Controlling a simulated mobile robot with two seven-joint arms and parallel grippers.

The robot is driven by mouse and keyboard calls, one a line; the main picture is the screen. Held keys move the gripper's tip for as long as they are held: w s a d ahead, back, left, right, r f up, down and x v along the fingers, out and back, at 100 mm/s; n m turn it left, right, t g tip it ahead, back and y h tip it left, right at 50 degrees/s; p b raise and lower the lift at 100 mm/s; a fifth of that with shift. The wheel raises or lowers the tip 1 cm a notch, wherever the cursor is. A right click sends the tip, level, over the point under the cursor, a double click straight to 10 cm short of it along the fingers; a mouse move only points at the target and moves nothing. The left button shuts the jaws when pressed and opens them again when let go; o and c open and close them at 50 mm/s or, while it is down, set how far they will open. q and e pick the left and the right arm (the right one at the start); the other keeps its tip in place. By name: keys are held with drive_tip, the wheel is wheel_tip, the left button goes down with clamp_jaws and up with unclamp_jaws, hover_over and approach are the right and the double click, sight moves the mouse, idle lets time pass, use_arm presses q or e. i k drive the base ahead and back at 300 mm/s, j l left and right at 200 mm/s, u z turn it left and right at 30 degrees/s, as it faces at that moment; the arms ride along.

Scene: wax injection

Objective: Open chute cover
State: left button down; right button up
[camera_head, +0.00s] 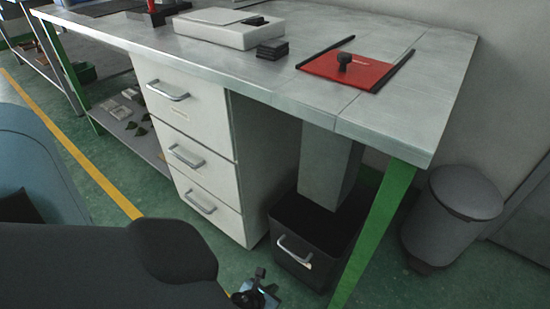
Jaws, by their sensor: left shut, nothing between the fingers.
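The chute cover (362,71) is a flat red plate with a black knob (344,61), lying on the grey worktop between two black rails. No chute opening shows beside it. Below the worktop, a grey square chute (329,166) runs down into a black bin (287,232) with a metal handle. My left gripper (260,289) is at the bottom edge, low in front of the bin, far below the cover and apart from it. It is shut and empty; its lower part is cut off by the picture edge. My right gripper is not in view.
The worktop (300,30) has a front edge between my left gripper and the cover. A white box (218,30) and a small black stack (272,49) lie left of the cover. White drawers (190,150), a green table leg (375,230) and a grey trash can (450,215) stand below.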

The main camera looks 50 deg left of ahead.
sight(356, 71)
drive_tip(key=k+l, duration=0.2)
drive_tip(key=k, duration=0.3)
drive_tip(key=k+l, duration=0.15)
drive_tip(key=k, duration=0.3)
